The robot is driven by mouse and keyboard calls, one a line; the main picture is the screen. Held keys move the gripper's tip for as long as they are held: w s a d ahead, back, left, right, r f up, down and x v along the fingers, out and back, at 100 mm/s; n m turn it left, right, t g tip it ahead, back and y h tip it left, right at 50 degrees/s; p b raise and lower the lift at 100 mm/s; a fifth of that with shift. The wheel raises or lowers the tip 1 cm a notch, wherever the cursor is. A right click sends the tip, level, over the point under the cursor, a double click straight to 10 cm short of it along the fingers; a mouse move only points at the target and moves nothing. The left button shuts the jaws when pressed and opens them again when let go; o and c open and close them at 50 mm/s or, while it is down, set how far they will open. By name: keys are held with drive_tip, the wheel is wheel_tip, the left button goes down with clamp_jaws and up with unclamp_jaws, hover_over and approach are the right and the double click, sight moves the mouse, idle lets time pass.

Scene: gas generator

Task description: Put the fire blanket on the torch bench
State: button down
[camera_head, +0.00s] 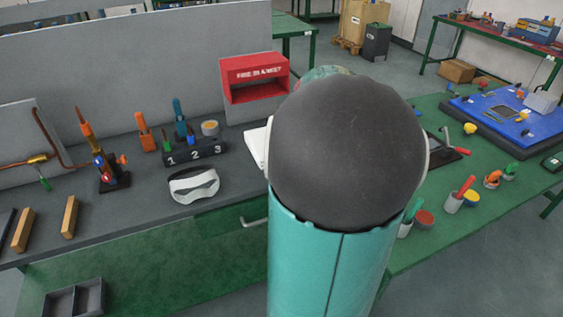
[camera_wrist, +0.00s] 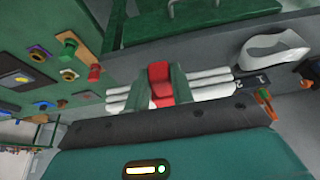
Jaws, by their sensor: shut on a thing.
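The fire blanket is a white folded bundle with a red band (camera_wrist: 160,84), seen in the wrist view. My gripper (camera_wrist: 161,88) is shut on it around its banded middle, with a green finger on each side. In the head view my arm hides my gripper; a white edge (camera_head: 256,146) left of the arm appears to be part of the blanket. The torch bench (camera_head: 140,210) is the grey-topped bench at left. I cannot tell whether the blanket touches its top.
The red fire blanket box (camera_head: 254,78) stands open at the back. White goggles (camera_head: 195,186), a numbered holder (camera_head: 193,152) and a torch (camera_head: 105,170) are on the grey bench. A green table (camera_head: 440,225) with tools is at right.

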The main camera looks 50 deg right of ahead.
drive_tip(key=w+d+f, duration=0.1)
drive_tip(key=d, duration=0.1)
drive_tip(key=w+d+f, duration=0.1)
drive_tip(key=w+d, duration=0.1)
drive_tip(key=w+d+f, duration=0.1)
drive_tip(key=w+d, duration=0.1)
drive_tip(key=d, duration=0.1)
drive_tip(key=shift+f, duration=0.4)
drive_tip(key=d+f, duration=0.1)
drive_tip(key=w+d+f, duration=0.1)
drive_tip(key=f, duration=0.1)
drive_tip(key=w+d+f, duration=0.1)
drive_tip(key=f, duration=0.1)
drive_tip(key=shift+w+d, duration=0.15)
drive_tip(key=shift+d, duration=0.25)
drive_tip(key=shift+w+d+f, duration=0.2)
drive_tip(key=shift+d+f, duration=0.05)
drive_tip(key=shift+f, duration=0.1)
drive_tip(key=shift+d+f, duration=0.15)
drive_tip(key=shift+f, duration=1.55)
drive_tip(key=shift+f, duration=0.1)
drive_tip(key=c, duration=1.2)
unclamp_jaws()
drive_tip(key=v, duration=1.2)
drive_tip(key=shift+w, duration=0.1)
